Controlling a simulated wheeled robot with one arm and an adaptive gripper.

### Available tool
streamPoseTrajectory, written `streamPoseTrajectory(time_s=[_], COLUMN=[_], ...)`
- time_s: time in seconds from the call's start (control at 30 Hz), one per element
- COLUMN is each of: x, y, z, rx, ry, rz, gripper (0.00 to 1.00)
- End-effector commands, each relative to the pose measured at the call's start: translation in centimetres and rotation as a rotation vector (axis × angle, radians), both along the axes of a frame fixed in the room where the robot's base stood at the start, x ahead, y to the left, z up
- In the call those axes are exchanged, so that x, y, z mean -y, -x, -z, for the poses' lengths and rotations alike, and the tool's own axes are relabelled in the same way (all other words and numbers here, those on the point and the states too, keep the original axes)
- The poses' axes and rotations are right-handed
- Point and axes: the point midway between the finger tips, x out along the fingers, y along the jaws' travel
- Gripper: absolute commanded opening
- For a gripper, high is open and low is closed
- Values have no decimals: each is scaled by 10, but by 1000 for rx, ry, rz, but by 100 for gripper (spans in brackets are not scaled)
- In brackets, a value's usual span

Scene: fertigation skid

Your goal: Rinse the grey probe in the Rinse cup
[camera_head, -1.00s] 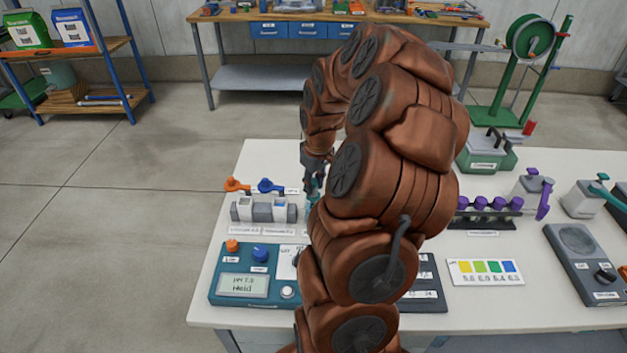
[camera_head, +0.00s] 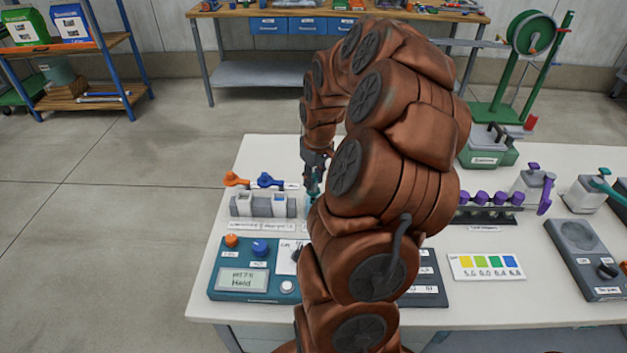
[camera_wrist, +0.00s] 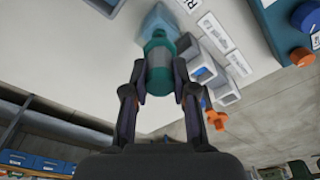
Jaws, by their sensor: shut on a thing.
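My gripper (camera_wrist: 160,80) is shut on the grey probe (camera_wrist: 159,66), which has a teal collar (camera_wrist: 158,46) past the fingertips. In the wrist view a translucent light-blue cup (camera_wrist: 161,18) lies beyond the probe, in line with it, next to a label partly cut off that starts with "RI". The probe's tip is hidden behind its collar, so I cannot tell how deep it is in the cup. In the head view my gripper (camera_head: 314,168) is low over the table, right of the white holders, and my arm hides most of the cup.
To the right are a rack of purple-capped vials (camera_head: 490,210) and a colour card (camera_head: 486,267).

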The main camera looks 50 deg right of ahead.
Motion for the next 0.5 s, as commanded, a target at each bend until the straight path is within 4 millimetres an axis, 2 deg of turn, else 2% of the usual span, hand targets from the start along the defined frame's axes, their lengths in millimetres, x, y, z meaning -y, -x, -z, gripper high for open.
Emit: streamPoseTrajectory(time_s=[0.5], x=[0], y=[0], z=[1], rx=[-1], ry=[-1], rz=[0], gripper=[0])
